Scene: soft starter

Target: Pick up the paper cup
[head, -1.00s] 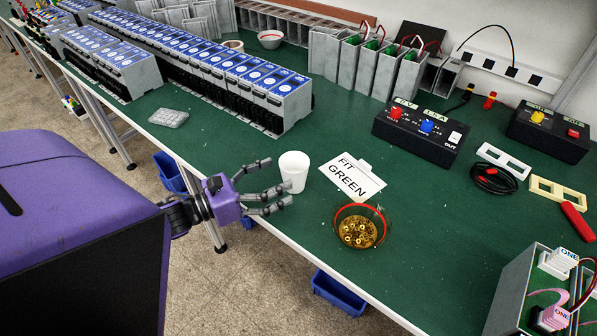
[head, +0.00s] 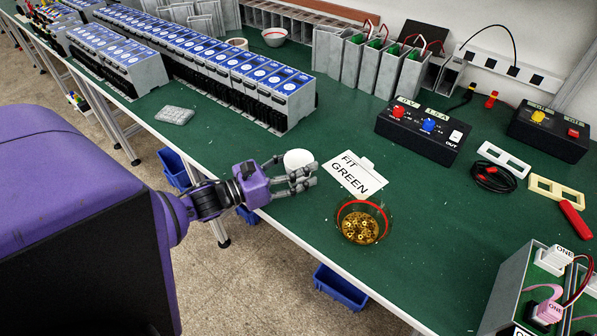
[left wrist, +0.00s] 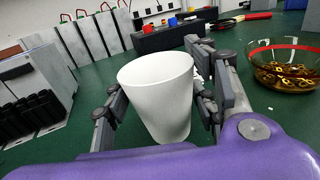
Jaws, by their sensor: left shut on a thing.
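The white paper cup (head: 298,159) stands near the front edge of the green table in the head view, partly hidden by my fingers. In the left wrist view the cup (left wrist: 158,92) is between my fingers, which lie against its sides, and it tilts slightly. My left gripper (head: 296,178) is shut on the cup, with its arm coming from the left. The left gripper (left wrist: 165,105) also shows in the left wrist view. I cannot tell whether the cup's base touches the table. My right gripper is not in view.
A glass bowl of brass parts (head: 361,222) is right of the cup, and a "FIT GREEN" card (head: 355,175) lies just behind. Rows of blue-topped modules (head: 250,80) stand at the back left. A black power box (head: 424,128) stands at the back right. Blue bins (head: 340,288) hang below the table edge.

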